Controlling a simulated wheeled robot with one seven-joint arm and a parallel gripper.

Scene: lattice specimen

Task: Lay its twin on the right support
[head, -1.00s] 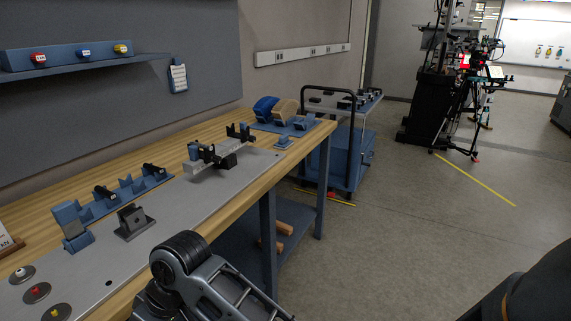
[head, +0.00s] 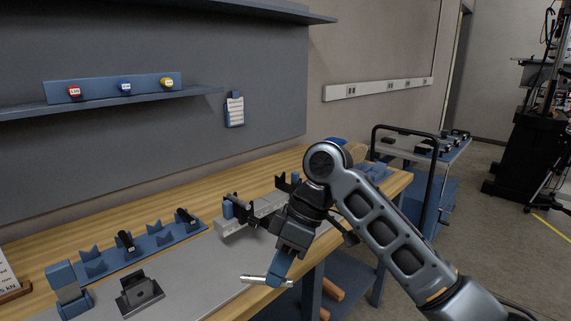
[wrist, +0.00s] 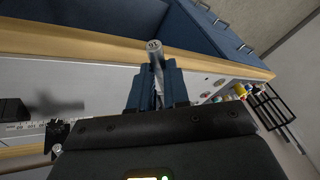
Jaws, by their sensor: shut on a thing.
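My gripper (head: 277,266) is shut on a silver metal roller (head: 254,280) and holds it above the front edge of the bench. In the wrist view the roller (wrist: 155,58) sticks out past the blue fingers (wrist: 157,88). Behind the gripper, a grey rail (head: 232,226) carries a black support (head: 238,207) at its left end. Another black support (head: 284,183) shows farther right, partly hidden by my arm. I cannot tell whether a roller lies on either one. In the wrist view the scaled rail (wrist: 22,126) and a black support (wrist: 57,132) are at left.
A blue rack (head: 155,243) holds two black cylinders. A blue block (head: 66,282) and a dark clamp (head: 139,292) stand at the left front. A trolley (head: 415,155) stands beyond the bench's right end. Bare grey plate (head: 190,280) lies left of the gripper.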

